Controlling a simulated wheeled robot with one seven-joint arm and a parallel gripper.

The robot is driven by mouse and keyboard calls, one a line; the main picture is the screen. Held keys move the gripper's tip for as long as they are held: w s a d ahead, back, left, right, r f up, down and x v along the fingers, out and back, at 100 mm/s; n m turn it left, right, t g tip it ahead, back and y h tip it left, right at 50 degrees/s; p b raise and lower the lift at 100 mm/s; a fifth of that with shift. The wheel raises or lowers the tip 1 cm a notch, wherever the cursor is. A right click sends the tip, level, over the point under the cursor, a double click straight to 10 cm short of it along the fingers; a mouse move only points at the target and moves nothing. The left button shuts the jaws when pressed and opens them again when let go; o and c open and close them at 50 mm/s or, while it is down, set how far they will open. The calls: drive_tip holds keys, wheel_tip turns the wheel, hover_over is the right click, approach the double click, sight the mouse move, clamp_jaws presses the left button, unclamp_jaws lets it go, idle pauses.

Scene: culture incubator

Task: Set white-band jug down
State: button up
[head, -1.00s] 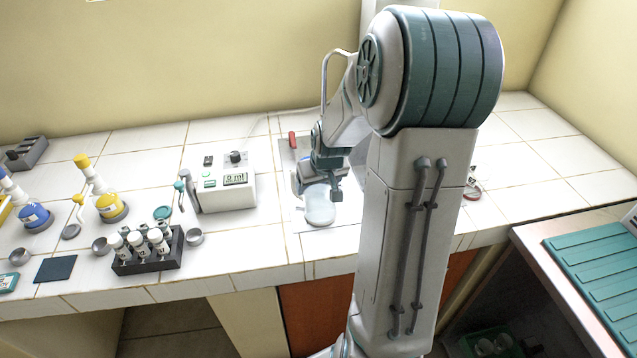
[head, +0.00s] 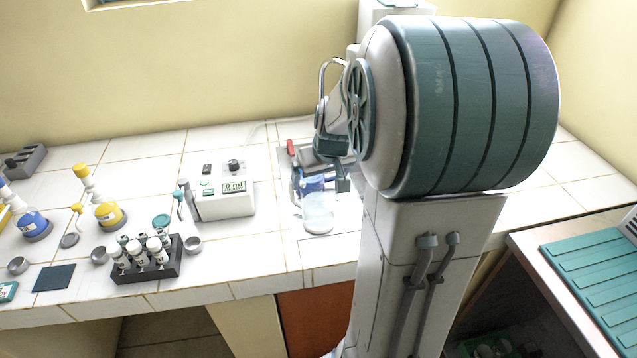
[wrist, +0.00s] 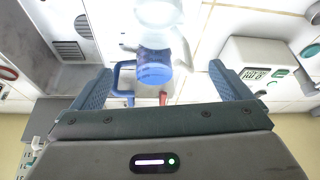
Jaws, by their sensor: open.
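My gripper (head: 322,183) is open at the jug's top, partly hidden by my own arm. In the wrist view, my gripper's two blue fingers (wrist: 162,70) are spread wide on either side of the jug's blue part (wrist: 153,66), with visible gaps.
A white meter box (head: 222,192) stands left of the jug. A red item (head: 291,148) lies behind the jug. Counter in front of the jug is clear.

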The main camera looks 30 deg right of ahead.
drive_tip(key=s+a+r, duration=0.2)
drive_tip(key=s+a, duration=0.5)
drive_tip(key=s, duration=0.1)
drive_tip(key=s+a+r+n+g, duration=0.1)
drive_tip(key=s+a+r, duration=0.1)
drive_tip(key=s+a, duration=0.4)
drive_tip(key=shift+s+a+r+g+y, duration=0.25)
drive_tip(key=shift+s+a+g+y, duration=0.1)
drive_tip(key=shift+s, duration=1.4)
